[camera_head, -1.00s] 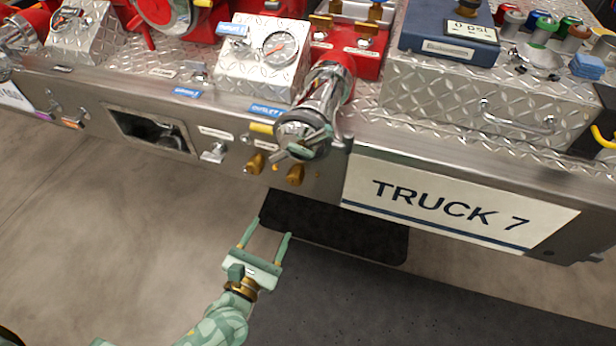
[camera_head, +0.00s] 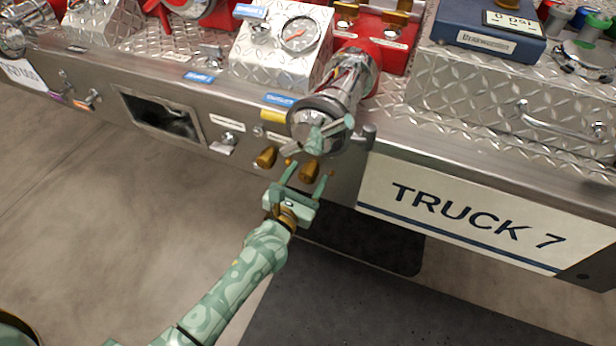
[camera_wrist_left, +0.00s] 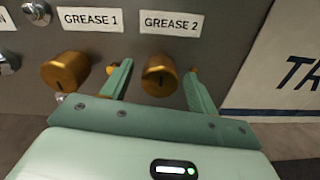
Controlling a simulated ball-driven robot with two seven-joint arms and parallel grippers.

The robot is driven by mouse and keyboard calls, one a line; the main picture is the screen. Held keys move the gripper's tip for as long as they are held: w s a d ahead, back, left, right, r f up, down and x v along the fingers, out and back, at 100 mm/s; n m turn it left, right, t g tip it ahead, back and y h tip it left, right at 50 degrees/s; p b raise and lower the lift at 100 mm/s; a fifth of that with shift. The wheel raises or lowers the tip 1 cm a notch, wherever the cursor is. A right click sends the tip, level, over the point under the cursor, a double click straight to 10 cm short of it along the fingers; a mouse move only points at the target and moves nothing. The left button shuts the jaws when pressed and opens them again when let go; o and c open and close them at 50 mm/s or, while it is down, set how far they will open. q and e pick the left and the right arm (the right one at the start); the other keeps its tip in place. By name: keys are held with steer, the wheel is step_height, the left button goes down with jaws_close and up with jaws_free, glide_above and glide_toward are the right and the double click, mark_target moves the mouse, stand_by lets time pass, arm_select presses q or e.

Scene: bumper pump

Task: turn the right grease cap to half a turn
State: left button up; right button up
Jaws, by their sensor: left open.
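The right grease cap (camera_head: 310,170) is a brass knob low on the steel panel, under the large chrome outlet. In the left wrist view it (camera_wrist_left: 160,72) sits below the GREASE 2 label, with a short dark mark on its lower face. My left gripper (camera_head: 308,178) is open in front of it. In the left wrist view the green fingers (camera_wrist_left: 160,78) show on either side of the cap with gaps; whether they reach around it is hard to tell. The left grease cap (camera_wrist_left: 66,72) is outside the fingers, below GREASE 1.
The chrome outlet (camera_head: 330,105) juts out just above the caps. Small brass fittings show beside both fingertips in the left wrist view. The TRUCK 7 plate (camera_head: 470,215) is to the right. The floor (camera_head: 120,220) below the panel is open.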

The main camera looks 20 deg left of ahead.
arm_select(q)
steer(key=shift+w, duration=0.25)
steer(key=c, duration=1)
steer(key=shift+r, duration=0.1)
